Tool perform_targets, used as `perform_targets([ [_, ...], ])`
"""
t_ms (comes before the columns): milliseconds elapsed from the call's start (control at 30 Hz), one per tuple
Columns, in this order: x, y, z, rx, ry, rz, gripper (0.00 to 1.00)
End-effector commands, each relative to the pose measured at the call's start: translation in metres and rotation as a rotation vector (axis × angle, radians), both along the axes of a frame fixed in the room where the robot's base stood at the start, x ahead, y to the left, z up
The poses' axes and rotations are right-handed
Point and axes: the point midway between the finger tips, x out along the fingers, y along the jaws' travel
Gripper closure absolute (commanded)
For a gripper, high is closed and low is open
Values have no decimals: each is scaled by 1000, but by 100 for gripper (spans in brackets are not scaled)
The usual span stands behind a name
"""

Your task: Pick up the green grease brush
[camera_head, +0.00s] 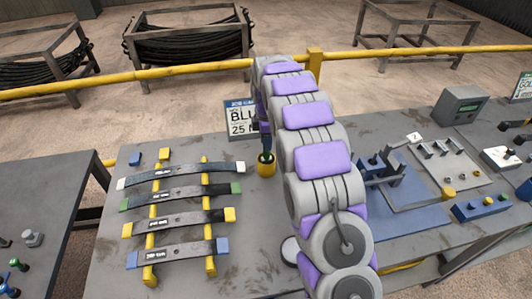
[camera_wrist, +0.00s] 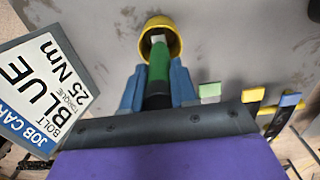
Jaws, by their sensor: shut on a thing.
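The green grease brush (camera_wrist: 158,66) shows in the wrist view, running from between my gripper's blue fingers into the mouth of a yellow cup (camera_wrist: 177,42). My gripper (camera_wrist: 157,88) is shut on its dark part, one finger on each side. The brush's pale far end lies within the cup's rim; how deep it sits is hard to tell. In the head view my gripper (camera_head: 266,146) hangs above the yellow cup (camera_head: 267,170) on the grey table, partly hidden by my arm. Only a small green bit of the brush (camera_head: 266,157) shows there.
A job card (camera_head: 240,119) reading BLUE 25 Nm stands just behind the cup. Several leaf springs (camera_head: 180,197) lie across yellow rails to the left. A blue fixture (camera_head: 400,197) and a grey meter box (camera_head: 460,106) are at the right. The table front is partly clear.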

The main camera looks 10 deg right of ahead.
Motion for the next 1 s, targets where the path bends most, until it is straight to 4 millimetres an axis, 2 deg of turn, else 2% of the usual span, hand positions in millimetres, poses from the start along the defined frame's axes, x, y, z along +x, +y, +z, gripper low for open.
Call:
perform_targets([
  [267, 0, 0, 10, 0, -1, 0, 100],
  [367, 0, 0, 23, 0, -2, 0, 100],
  [700, 2, 0, 87, -1, -6, 0, 100],
  [800, 1, 0, 97, -1, -2, 0, 100],
  [1000, 0, 0, 100, -1, 0, 0, 100],
])
